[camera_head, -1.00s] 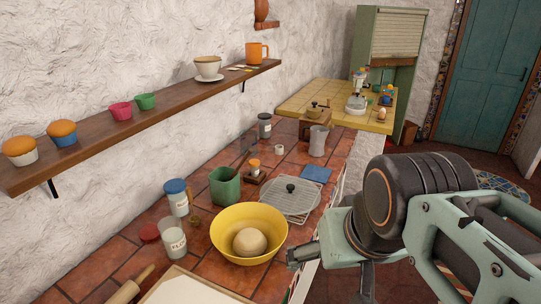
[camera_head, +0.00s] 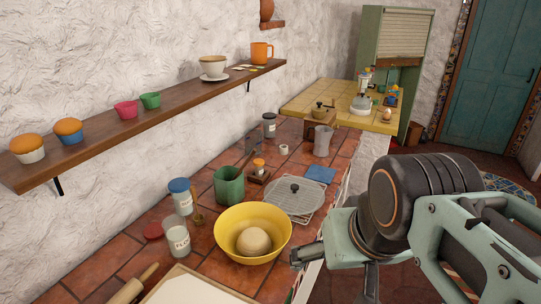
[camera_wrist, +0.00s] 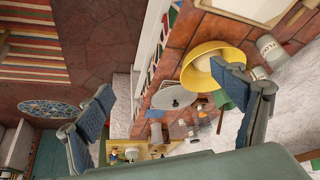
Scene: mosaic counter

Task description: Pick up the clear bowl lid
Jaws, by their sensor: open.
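The clear bowl lid (camera_head: 283,199) is a round see-through disc with a black knob. It lies flat on a wire rack (camera_head: 308,213) on the tiled counter, behind the yellow bowl. In the wrist view the lid (camera_wrist: 172,97) shows as a grey disc between the fingers, some way off. My gripper (camera_head: 336,272) is at the counter's front edge, right of the yellow bowl and nearer the camera than the lid. Its fingers are spread and empty, touching nothing that I can see. They also show apart in the wrist view (camera_wrist: 165,82).
The yellow bowl (camera_head: 228,242) with dough stands in front of the lid. A blue cloth (camera_head: 321,174) and a grey pitcher (camera_head: 322,141) are behind. A wall shelf (camera_head: 180,92) runs above.

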